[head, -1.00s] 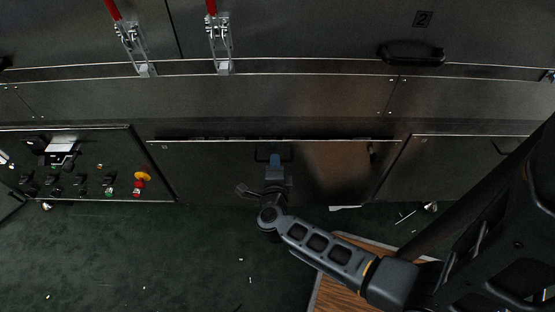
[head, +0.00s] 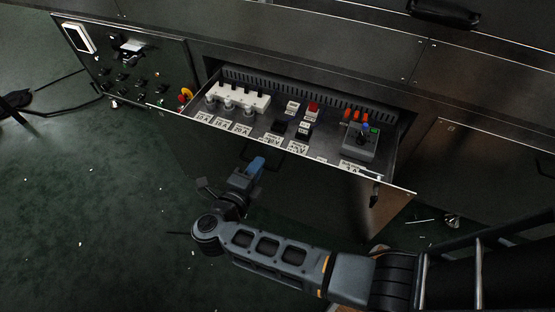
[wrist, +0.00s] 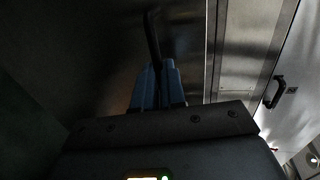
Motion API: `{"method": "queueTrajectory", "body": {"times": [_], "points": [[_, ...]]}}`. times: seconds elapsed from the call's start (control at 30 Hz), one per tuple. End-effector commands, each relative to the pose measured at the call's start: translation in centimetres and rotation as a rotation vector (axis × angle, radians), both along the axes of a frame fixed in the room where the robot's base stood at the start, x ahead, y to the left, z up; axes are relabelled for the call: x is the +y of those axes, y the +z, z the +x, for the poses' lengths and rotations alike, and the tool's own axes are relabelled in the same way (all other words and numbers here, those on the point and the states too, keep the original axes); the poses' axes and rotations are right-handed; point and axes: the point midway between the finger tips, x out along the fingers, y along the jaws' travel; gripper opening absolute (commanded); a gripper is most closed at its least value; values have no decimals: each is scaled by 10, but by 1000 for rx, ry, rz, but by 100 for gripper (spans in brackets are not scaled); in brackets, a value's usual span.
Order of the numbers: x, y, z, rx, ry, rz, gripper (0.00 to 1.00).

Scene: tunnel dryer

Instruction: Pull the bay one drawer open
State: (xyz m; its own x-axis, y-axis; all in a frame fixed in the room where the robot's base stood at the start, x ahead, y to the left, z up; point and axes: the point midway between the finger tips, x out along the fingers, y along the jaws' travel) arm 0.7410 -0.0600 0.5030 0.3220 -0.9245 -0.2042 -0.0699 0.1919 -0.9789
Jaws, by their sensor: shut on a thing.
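The bay one drawer (head: 275,150) stands out from the machine front in the head view, and its inside shows from above. It holds white fuse-like blocks (head: 238,98), small switches, a red button (head: 313,107) and a grey box (head: 360,141) with a blue knob, with several labels along the front. My gripper (head: 256,166) is at the drawer front, its blue fingers at the dark bar handle (head: 290,162). In the wrist view the blue fingers (wrist: 158,85) are shut on the dark handle bar (wrist: 151,38). The part of the handle between the fingers is hidden.
A control panel (head: 125,62) with knobs and a yellow and red button is left of the drawer. Another closed front panel (head: 490,165) is at the right. Green floor (head: 90,220) with small white scraps lies open at the left.

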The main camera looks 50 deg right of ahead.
Motion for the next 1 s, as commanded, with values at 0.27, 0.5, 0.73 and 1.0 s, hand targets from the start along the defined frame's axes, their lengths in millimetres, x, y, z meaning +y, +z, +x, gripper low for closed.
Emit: {"method": "queueTrajectory", "body": {"times": [0.27,0.5,0.73,1.0], "points": [[31,-2,-8,2,2,3,0],[37,-1,-11,2,0,3,0],[36,-1,-11,2,0,3,0],[36,-1,-10,1,0,2,31]]}}
